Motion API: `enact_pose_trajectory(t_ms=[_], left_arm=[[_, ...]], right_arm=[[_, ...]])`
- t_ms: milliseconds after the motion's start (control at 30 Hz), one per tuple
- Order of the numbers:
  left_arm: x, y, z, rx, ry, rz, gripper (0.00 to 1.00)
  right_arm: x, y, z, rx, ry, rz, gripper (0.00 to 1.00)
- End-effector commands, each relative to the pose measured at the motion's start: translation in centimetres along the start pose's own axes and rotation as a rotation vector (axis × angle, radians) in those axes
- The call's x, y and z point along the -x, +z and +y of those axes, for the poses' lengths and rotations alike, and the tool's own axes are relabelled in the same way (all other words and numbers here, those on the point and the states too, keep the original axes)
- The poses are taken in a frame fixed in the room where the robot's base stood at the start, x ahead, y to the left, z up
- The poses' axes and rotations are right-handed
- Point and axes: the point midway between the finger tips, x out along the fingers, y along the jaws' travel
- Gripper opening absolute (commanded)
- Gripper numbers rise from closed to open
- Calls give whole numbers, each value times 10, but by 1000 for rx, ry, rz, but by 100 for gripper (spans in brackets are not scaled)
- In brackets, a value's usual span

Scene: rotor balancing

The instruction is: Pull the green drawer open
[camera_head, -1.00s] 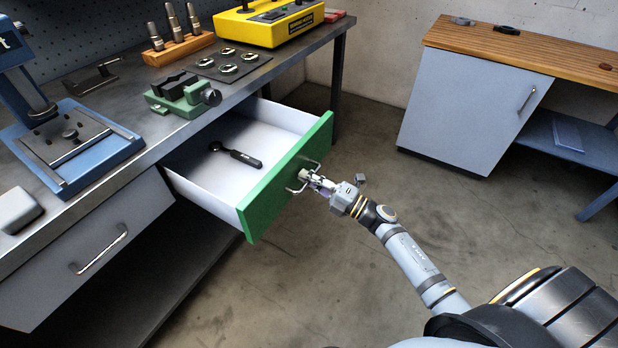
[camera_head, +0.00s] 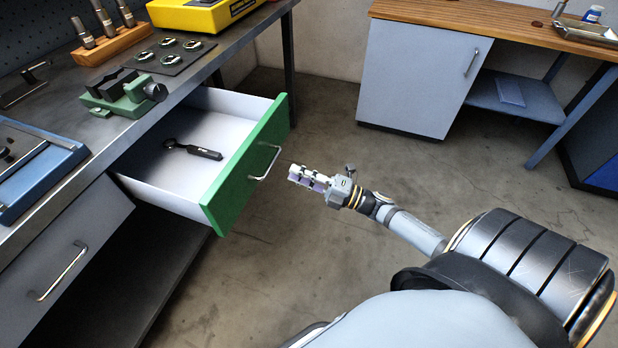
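The green drawer (camera_head: 232,185) stands pulled out from under the workbench, and its white inside shows. Its front bears a metal bar handle (camera_head: 268,163). A black tool (camera_head: 192,149) with a ring end lies in the drawer. My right gripper (camera_head: 297,174) is to the right of the handle, apart from it, with clear floor showing between. Its fingers look close together and hold nothing visible, but this angle does not show whether they are open or shut. My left gripper is out of view.
The workbench (camera_head: 180,85) carries a green vise (camera_head: 125,93), a dark plate (camera_head: 152,57) with several rings, and a yellow box (camera_head: 200,14). A grey drawer (camera_head: 60,255) is shut at left. A grey cabinet (camera_head: 415,75) stands behind. The floor (camera_head: 330,115) around my gripper is clear.

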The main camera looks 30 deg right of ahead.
Motion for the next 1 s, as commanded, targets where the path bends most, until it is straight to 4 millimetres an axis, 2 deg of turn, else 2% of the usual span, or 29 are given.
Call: enact_pose_trajectory(t_ms=[100, 233, 800, 867, 900, 967, 1000], left_arm=[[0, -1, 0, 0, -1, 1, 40], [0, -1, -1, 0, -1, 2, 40], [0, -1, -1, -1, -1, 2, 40], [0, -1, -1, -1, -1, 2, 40], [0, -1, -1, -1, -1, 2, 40], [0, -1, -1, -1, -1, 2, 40], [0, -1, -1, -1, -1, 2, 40]], right_arm=[[22, 0, -1, -1, -5, 2, 20], [33, 0, 0, 1, -1, 0, 20], [36, 1, -1, -4, -2, -7, 20], [38, 7, -9, -28, -18, -40, 20], [41, 16, -20, -64, -40, -88, 20], [51, 33, -48, -149, -93, -198, 20], [62, 46, -72, -226, -138, -295, 20]])
